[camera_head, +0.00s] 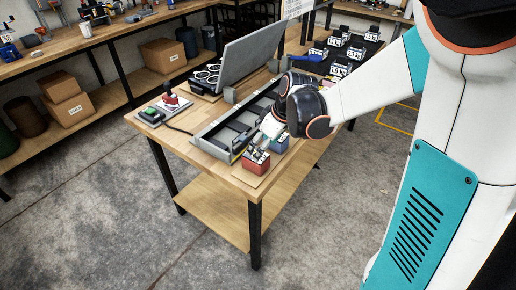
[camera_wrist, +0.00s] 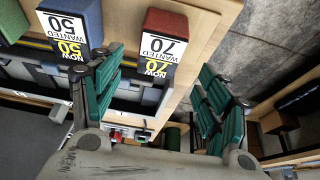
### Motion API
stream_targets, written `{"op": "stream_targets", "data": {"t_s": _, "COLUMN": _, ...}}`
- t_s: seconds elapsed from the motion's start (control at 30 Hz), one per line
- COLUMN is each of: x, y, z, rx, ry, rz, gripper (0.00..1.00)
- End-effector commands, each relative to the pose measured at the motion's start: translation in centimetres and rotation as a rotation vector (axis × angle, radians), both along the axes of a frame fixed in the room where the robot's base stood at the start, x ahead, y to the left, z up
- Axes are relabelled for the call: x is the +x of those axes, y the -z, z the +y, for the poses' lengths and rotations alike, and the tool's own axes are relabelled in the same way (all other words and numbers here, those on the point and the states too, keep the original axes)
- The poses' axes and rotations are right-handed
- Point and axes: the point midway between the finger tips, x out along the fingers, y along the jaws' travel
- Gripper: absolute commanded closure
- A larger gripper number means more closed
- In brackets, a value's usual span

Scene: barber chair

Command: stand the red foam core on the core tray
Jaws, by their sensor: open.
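The red foam core (camera_head: 256,165) is a small block near the front corner of the wooden table, on a pale flat board (camera_head: 247,178) that may be the core tray. Whether the fingers flank the core is unclear.
A blue core (camera_head: 279,144) labelled 50 stands beside the red one; it shows in the wrist view (camera_wrist: 75,18), with a green block (camera_wrist: 12,22) beyond. A grey compartmented frame (camera_head: 208,133) lies behind. A red-topped device (camera_head: 170,98) sits at the table's left.

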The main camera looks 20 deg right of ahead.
Motion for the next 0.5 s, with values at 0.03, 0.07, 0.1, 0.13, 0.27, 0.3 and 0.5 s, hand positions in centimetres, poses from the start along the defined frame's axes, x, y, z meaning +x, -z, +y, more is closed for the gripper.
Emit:
{"op": "stream_targets", "data": {"t_s": 0.03, "x": -0.4, "y": -1.3, "z": -0.3, "rx": 0.0, "ry": 0.001, "rz": 0.0, "gripper": 0.3}}
{"op": "stream_targets", "data": {"t_s": 0.07, "x": -0.5, "y": -1.7, "z": -0.4, "rx": 0.0, "ry": 0.001, "rz": 0.0, "gripper": 0.3}}
{"op": "stream_targets", "data": {"t_s": 0.1, "x": -0.7, "y": -2.3, "z": -0.5, "rx": 0.0, "ry": 0.001, "rz": 0.0, "gripper": 0.3}}
{"op": "stream_targets", "data": {"t_s": 0.13, "x": -0.8, "y": -2.7, "z": -0.6, "rx": 0.0, "ry": 0.001, "rz": 0.0, "gripper": 0.3}}
{"op": "stream_targets", "data": {"t_s": 0.27, "x": -1.3, "y": -3.9, "z": -0.9, "rx": 0.001, "ry": 0.001, "rz": -0.001, "gripper": 0.3}}
{"op": "stream_targets", "data": {"t_s": 0.3, "x": -1.3, "y": -4.1, "z": -1.0, "rx": 0.001, "ry": 0.001, "rz": -0.001, "gripper": 0.3}}
{"op": "stream_targets", "data": {"t_s": 0.5, "x": -1.5, "y": -4.4, "z": -1.1, "rx": 0.001, "ry": 0.0, "rz": -0.001, "gripper": 0.3}}
